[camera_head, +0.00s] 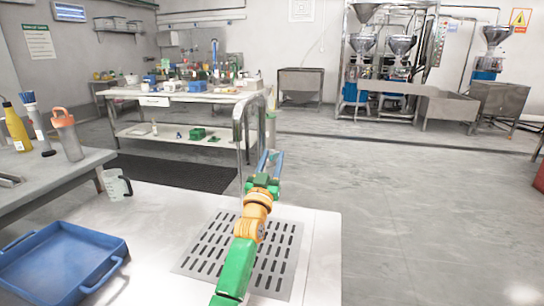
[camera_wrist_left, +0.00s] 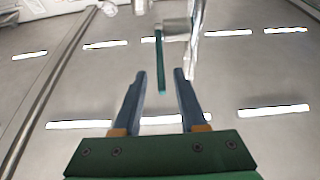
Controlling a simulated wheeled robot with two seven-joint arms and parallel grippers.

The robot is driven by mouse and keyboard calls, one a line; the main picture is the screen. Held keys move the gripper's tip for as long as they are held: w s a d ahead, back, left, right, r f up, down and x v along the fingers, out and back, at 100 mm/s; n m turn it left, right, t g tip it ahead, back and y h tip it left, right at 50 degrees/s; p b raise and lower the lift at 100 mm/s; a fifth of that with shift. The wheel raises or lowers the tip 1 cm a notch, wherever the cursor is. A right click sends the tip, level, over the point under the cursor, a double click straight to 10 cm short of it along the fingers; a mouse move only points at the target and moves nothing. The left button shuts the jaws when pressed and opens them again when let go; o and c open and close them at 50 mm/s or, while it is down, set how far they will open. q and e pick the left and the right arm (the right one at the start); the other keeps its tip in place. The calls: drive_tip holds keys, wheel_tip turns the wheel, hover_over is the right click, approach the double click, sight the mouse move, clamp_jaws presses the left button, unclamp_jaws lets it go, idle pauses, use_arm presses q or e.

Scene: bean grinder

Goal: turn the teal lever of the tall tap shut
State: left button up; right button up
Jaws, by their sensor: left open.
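The tall tap (camera_head: 238,130) is a grey metal pipe with a bent top, rising beyond the slotted drain plate in the head view. In the left wrist view its bright metal pipe (camera_wrist_left: 195,38) is at upper right, with a short side stub (camera_wrist_left: 176,28). The teal lever (camera_wrist_left: 160,60) hangs down from the stub, nearly straight down the picture. I cannot make out the lever in the head view. My left gripper (camera_head: 271,154) is open beside the tap. In the wrist view the lever's lower end shows between its blue fingers (camera_wrist_left: 159,76); I see no contact.
The slotted drain plate (camera_head: 201,245) lies on the white counter (camera_head: 325,255) under my left arm. A blue tray (camera_head: 105,242) and a measuring jug (camera_head: 117,186) are at left. A grey side table (camera_head: 85,163) holds bottles. Open floor lies to the right.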

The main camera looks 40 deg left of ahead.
use_arm(q)
drive_tip(key=shift+x, duration=0.8)
drive_tip(key=shift+s, duration=0.1)
drive_tip(key=shift+a, duration=0.1)
clamp_jaws()
idle(0.7)
